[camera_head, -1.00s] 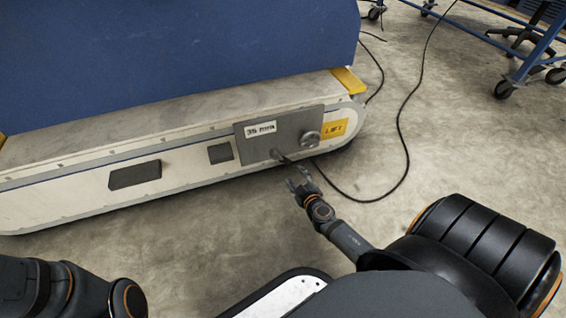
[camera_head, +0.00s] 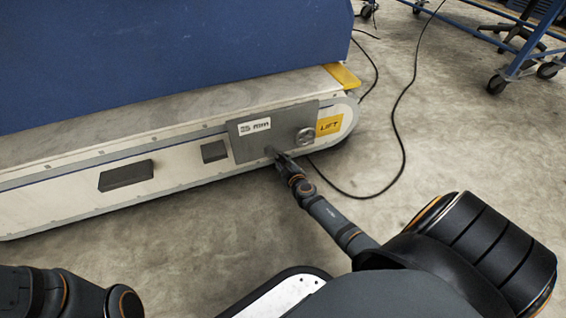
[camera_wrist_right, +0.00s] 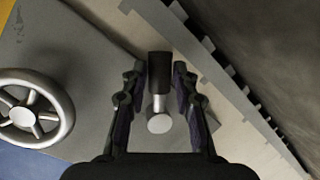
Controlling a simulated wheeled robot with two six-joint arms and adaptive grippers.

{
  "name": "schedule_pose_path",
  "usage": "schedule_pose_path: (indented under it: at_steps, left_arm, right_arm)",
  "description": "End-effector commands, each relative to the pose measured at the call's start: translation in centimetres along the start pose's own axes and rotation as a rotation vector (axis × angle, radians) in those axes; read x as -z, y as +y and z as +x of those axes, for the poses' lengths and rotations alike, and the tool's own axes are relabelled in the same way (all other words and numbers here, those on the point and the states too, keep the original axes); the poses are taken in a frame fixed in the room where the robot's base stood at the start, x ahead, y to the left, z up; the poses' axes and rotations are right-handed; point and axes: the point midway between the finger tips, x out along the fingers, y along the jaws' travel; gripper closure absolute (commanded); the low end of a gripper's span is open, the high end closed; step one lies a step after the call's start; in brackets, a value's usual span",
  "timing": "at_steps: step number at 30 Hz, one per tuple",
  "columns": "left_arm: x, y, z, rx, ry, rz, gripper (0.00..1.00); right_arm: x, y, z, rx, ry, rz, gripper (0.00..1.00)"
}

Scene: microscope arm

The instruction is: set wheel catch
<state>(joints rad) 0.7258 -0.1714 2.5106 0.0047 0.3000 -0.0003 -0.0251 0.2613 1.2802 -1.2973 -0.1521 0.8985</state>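A catch with a black grip on a short metal stem and round hub (camera_wrist_right: 159,122) sits on the grey panel (camera_head: 244,153) of the white machine base. In the wrist view its black grip (camera_wrist_right: 160,66) lies between the fingers of my right gripper (camera_wrist_right: 159,82), with a narrow gap visible on each side. My right gripper (camera_head: 281,161) is open around it and covers most of it in the head view. A spoked metal handwheel (camera_wrist_right: 34,112) is beside the catch; it also shows in the head view (camera_head: 306,136). My left gripper is out of view.
The panel has a white label with "mm" (camera_head: 254,126) and a yellow "LIFT" label (camera_head: 329,125) beside it. A black cable (camera_head: 394,130) lies on the concrete floor to the right. A blue wheeled frame (camera_head: 520,55) stands at the back right.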

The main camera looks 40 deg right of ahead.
Motion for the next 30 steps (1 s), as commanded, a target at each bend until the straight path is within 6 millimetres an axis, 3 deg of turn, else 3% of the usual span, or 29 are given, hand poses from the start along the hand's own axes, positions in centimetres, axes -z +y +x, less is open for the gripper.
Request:
schedule_pose_path:
  at_steps: [1,5,20,30]
  left_arm:
    - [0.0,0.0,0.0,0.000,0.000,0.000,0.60]
    - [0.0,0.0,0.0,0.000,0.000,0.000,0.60]
    - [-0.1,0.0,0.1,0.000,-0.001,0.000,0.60]
    - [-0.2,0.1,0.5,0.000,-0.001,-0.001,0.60]
  right_arm:
    - [0.0,0.0,0.0,0.000,0.000,0.000,0.82]
    - [0.0,0.0,0.0,0.000,0.000,0.000,1.00]
    - [0.0,0.2,-0.1,-0.007,-0.006,-0.028,1.00]
    - [0.3,1.5,-0.4,-0.055,-0.048,-0.232,1.00]
